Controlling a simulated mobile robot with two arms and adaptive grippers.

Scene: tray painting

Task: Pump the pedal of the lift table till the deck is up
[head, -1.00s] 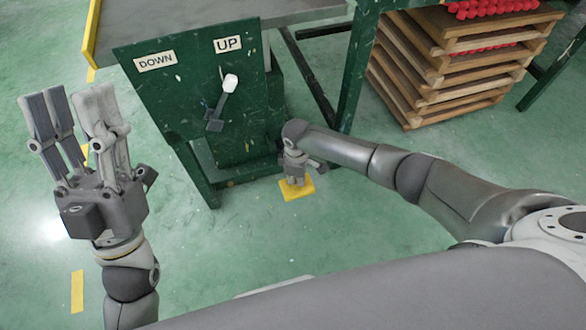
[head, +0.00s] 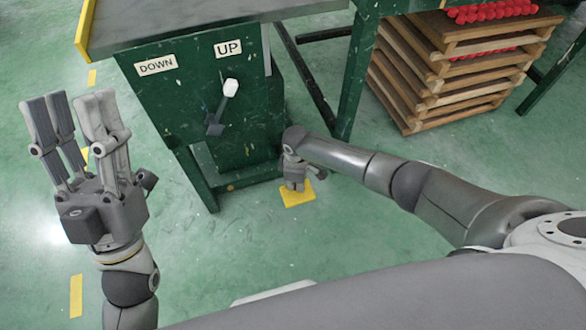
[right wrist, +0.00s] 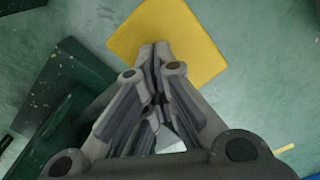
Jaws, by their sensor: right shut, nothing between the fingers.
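The lift table's grey deck (head: 190,22) has a yellow left edge, and its front edge overlaps the top of the green panel (head: 180,110). A lever (head: 221,107) with a white knob on that panel tilts toward the UP label (head: 228,48). The yellow pedal (head: 300,197) is low by the table's foot; it also shows in the right wrist view (right wrist: 190,48). My right gripper (head: 293,184) is shut and empty, its fingertips (right wrist: 156,48) over the pedal; whether they touch it I cannot tell. My left gripper (head: 72,110) is open and empty, fingers up, left of the table.
A DOWN label (head: 156,65) is on the panel's left. Stacked wooden trays (head: 450,70) with red pieces stand at the upper right, beside a green table leg (head: 357,75). The green floor (head: 200,260) in front is clear apart from yellow tape marks.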

